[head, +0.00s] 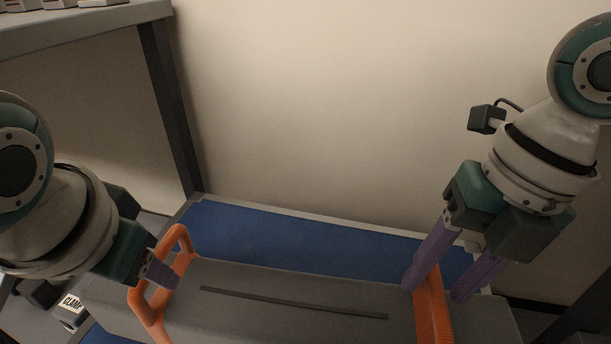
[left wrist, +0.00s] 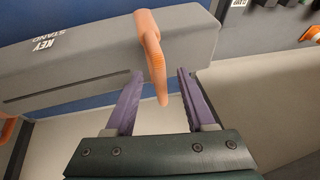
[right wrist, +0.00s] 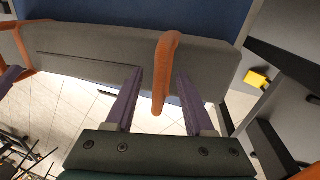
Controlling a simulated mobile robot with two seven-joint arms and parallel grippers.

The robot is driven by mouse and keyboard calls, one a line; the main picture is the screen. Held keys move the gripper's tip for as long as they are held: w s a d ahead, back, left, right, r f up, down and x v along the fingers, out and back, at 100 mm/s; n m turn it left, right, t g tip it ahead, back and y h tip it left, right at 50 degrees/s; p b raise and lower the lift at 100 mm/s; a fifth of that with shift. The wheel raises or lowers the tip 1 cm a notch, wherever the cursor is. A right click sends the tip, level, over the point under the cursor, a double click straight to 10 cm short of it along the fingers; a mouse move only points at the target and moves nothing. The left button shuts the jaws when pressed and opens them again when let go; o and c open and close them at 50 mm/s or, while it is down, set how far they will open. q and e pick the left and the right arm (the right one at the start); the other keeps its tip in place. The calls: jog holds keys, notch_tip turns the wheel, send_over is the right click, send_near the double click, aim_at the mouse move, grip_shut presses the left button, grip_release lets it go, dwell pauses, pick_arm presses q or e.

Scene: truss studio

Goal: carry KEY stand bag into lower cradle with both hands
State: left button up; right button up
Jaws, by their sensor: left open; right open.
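The KEY stand bag (head: 290,308) is a long grey bag with a dark slot along its top and an orange handle near each end. Its "KEY STAND" label shows in the left wrist view (left wrist: 90,52). It lies over a blue surface (head: 310,242). My left gripper (head: 163,272) is open at the left handle (head: 142,296); in the left wrist view the handle (left wrist: 153,62) hangs between the spread purple fingers. My right gripper (head: 437,290) is open, its fingers on either side of the right handle (head: 431,310). That handle also stands between the fingers in the right wrist view (right wrist: 164,75).
A grey shelf (head: 80,25) with small items is at the upper left, on a dark post (head: 168,105). A label reading partly "CLAMP" (head: 71,303) shows at lower left. A yellow object (right wrist: 258,79) is at the right in the right wrist view. Bare wall lies behind.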

pick_arm(q)
jog(key=shift+x, duration=1.05)
pick_arm(e)
jog(key=shift+a+f, duration=0.2)
jog(key=shift+f, duration=0.8)
pick_arm(q)
grip_shut()
pick_arm(e)
grip_shut()
pick_arm(q)
jog(key=shift+r, duration=0.1)
pick_arm(e)
jog(key=shift+w+r, duration=0.1)
